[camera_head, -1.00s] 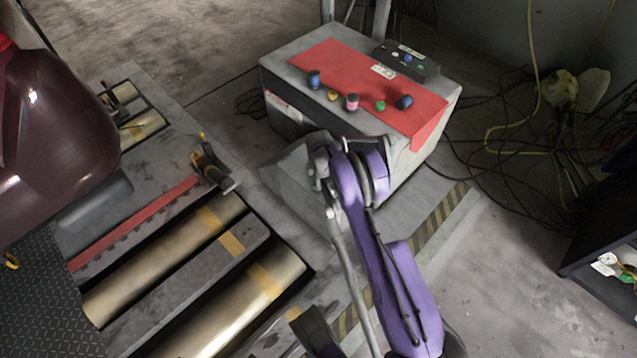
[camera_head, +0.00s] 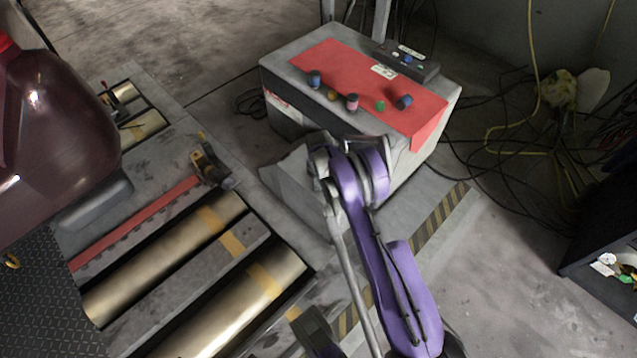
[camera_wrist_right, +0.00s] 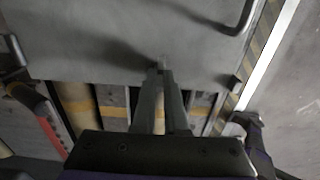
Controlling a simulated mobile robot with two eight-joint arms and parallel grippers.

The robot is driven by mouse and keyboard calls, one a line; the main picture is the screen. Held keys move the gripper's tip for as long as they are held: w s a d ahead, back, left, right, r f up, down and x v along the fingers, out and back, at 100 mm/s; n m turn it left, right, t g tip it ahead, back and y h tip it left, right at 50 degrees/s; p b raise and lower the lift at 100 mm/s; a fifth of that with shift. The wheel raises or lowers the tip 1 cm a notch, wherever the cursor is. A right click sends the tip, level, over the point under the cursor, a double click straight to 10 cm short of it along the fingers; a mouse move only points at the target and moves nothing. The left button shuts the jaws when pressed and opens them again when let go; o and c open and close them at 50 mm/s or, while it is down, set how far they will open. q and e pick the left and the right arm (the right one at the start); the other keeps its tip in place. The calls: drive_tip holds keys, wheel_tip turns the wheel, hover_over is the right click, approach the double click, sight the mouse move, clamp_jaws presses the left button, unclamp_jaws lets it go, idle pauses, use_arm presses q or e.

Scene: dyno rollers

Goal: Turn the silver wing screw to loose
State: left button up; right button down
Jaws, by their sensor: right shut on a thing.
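The silver wing screw (camera_wrist_right: 164,62) shows only as a small pale piece at my right fingertips in the right wrist view, against a flat grey panel (camera_wrist_right: 110,45). My right gripper (camera_wrist_right: 161,74) is shut on it, and the fingers hide most of it. Its turn angle cannot be told. In the head view, my purple right arm reaches to the near side of the grey box (camera_head: 285,112). The fingertips and the screw cannot be made out there. My left gripper is in neither current view.
A red mat (camera_head: 340,68) with several coloured knobs tops the box. Metal rollers (camera_head: 165,258) lie at left, beside a dark red rounded body (camera_head: 55,135). A curved handle (camera_wrist_right: 240,18) sticks out near the screw. Cables (camera_head: 500,140) lie on the floor at right.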

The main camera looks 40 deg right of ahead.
drive_tip(key=c, duration=1)
unclamp_jaws()
drive_tip(key=shift+o, duration=0.2)
wheel_tip(320, 180, up, 11)
drive_tip(key=p, duration=0.2)
drive_tip(key=shift+p, duration=0.3)
drive_tip(key=shift+f, duration=0.1)
